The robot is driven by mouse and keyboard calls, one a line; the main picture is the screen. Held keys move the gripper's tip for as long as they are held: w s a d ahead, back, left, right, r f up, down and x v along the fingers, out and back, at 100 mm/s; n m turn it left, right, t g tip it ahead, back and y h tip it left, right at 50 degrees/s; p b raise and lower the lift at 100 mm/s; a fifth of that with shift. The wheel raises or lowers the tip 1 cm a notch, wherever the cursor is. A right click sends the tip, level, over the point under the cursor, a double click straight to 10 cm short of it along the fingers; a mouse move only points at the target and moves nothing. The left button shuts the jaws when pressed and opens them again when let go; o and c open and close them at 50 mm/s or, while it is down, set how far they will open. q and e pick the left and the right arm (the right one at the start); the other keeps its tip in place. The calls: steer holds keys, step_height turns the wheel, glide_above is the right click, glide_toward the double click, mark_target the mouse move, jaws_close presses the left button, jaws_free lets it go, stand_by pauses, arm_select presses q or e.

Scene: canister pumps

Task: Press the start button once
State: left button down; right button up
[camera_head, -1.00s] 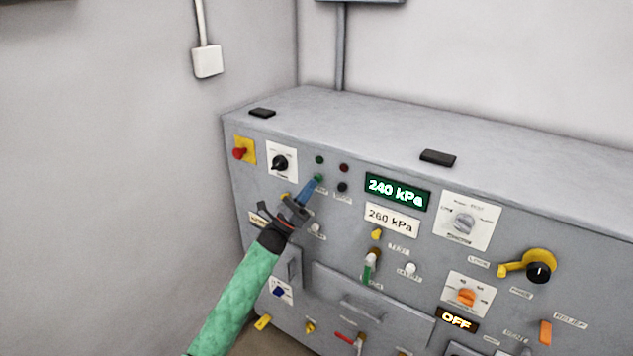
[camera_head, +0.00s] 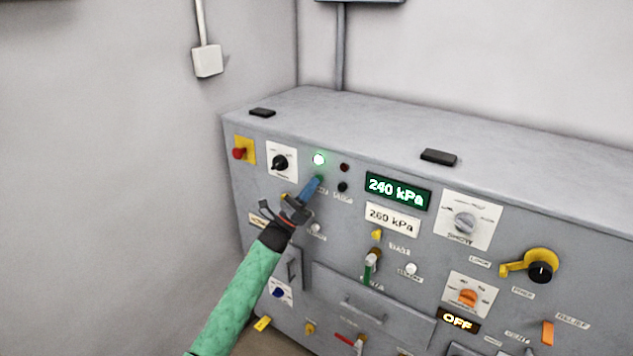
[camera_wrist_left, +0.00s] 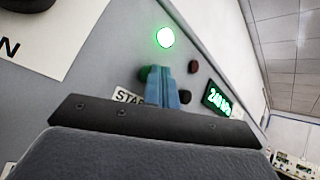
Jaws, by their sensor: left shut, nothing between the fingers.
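The start button (camera_wrist_left: 143,73) is a small dark green round button, partly hidden behind my fingers in the left wrist view, with a partly covered "STA..." label (camera_wrist_left: 127,96) below it. My left gripper (camera_head: 317,181) is shut and empty, its blue fingertips at the start button on the grey panel (camera_head: 345,225). The fingertips also show in the left wrist view (camera_wrist_left: 163,70); whether they touch the button I cannot tell. The green lamp (camera_head: 319,159) above the button is lit; it also glows in the left wrist view (camera_wrist_left: 165,37). My right gripper is not in view.
A dark red lamp (camera_head: 344,168) and a black button (camera_head: 342,187) sit just right. A black rotary switch (camera_head: 280,163) and a red button on yellow (camera_head: 239,153) are left. A green display (camera_head: 397,191) reads 240 kPa. A drawer handle (camera_head: 362,309) sticks out below.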

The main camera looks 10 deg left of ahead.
arm_select(q)
steer(key=shift+s, duration=0.15)
steer(key=shift+s+a, duration=0.3)
steer(key=shift+s, duration=0.4)
steer(key=s, duration=0.1)
steer(key=s+a, duration=0.1)
steer(key=s, duration=0.2)
steer(key=shift+s+a+b, duration=0.35)
stand_by(0.3)
stand_by(0.5)
